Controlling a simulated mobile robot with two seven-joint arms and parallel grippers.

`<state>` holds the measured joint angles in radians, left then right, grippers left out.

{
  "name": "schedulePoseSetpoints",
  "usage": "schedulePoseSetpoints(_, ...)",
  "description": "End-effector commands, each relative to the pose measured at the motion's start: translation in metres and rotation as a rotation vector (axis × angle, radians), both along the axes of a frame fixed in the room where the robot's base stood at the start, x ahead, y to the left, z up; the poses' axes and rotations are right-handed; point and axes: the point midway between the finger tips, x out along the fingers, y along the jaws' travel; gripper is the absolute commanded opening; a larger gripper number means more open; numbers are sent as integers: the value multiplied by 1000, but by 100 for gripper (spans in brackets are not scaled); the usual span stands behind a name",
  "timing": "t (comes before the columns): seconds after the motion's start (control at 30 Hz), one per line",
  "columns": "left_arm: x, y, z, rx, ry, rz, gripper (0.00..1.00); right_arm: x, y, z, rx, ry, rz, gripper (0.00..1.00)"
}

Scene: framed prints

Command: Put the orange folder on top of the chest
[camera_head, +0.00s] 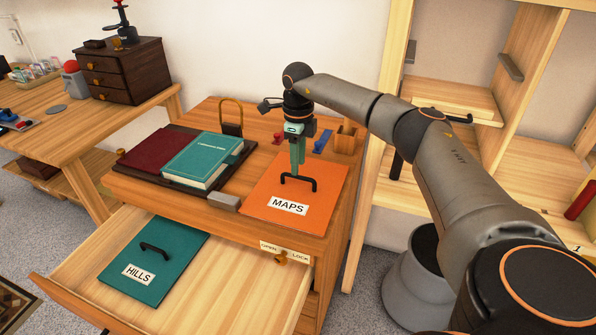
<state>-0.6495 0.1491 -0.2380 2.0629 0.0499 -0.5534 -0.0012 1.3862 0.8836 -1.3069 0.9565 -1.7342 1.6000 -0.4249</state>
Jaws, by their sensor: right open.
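The orange folder (318,215), labelled MAPS and fitted with a black handle (298,181), lies flat on the right part of the top of the wooden chest (206,116). My right gripper (298,170) points down just above the handle with its fingers open. I cannot tell whether the fingers touch the handle. The chest's top drawer (215,290) is pulled out and holds a teal folder (150,262) labelled HILLS. My left gripper is not in view.
On the chest top, a dark tray (125,165) holds a maroon book (158,147) and a teal book (203,160). A grey block (224,201) lies beside the folder. A wooden pen holder (345,140) stands behind it. A shelf (455,97) stands at right.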

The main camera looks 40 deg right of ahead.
Motion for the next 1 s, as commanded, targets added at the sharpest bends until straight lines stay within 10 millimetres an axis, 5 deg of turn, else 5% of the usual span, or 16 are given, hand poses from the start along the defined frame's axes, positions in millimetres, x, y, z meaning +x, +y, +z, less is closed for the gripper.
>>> schedulePoseSetpoints(0.1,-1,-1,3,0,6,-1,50,1,0,29,1,-4,0,44)
schedulePoseSetpoints(0.33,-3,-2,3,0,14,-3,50,0,0,59,0,-1,0,44)
schedulePoseSetpoints(1.0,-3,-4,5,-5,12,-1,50,0,0,64,0,0,0,44)
